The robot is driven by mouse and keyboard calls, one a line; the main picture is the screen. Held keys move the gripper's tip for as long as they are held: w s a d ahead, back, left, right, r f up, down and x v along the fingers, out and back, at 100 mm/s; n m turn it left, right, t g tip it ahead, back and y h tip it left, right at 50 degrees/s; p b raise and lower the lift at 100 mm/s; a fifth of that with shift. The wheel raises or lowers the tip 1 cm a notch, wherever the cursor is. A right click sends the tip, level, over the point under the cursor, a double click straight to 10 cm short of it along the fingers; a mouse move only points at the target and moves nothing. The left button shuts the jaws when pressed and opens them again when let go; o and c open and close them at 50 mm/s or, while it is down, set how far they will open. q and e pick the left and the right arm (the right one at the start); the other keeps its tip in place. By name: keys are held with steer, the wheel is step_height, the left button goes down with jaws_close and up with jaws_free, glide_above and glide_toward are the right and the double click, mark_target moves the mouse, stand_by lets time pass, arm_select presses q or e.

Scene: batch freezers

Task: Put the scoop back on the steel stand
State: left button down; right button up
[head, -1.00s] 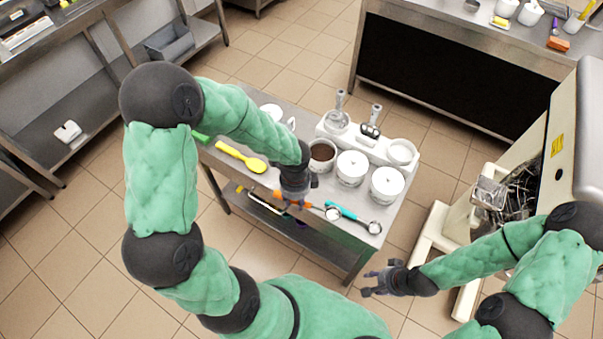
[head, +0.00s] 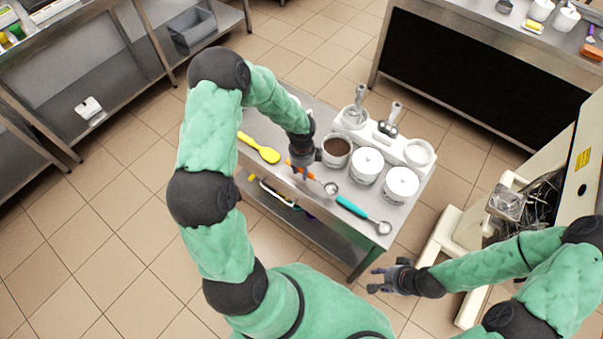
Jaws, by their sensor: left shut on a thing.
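A scoop with an orange handle (head: 312,176) and a round metal bowl (head: 331,188) is at the table's front edge. My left gripper (head: 302,172) is at its handle and shut on it; the fingers hide part of the handle. I cannot tell if the scoop is clear of the tabletop. The pale stand (head: 402,148) is at the back right of the table. It holds two upright metal-handled scoops (head: 358,105) (head: 389,120), and a round place (head: 419,152) at its right end looks empty. My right gripper (head: 375,279) is open and empty, in front of the table.
A tub of brown stuff (head: 336,150) and two white lidded tubs (head: 366,165) (head: 401,184) stand between the orange scoop and the stand. A teal-handled scoop (head: 352,207) and a yellow spoon (head: 260,149) lie on the table. A machine (head: 560,145) stands at right.

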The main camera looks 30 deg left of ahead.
mark_target(301, 178)
arm_select(q)
steer(key=shift+w+a+f, duration=0.35)
steer(key=shift+w+f, duration=0.1)
steer(key=shift+f, duration=0.2)
steer(key=shift+f+b, duration=0.45)
steer(key=shift+f, duration=1.05)
steer(key=shift+f, duration=0.1)
steer(key=c, duration=0.9)
jaws_free()
steer(key=shift+f, duration=0.1)
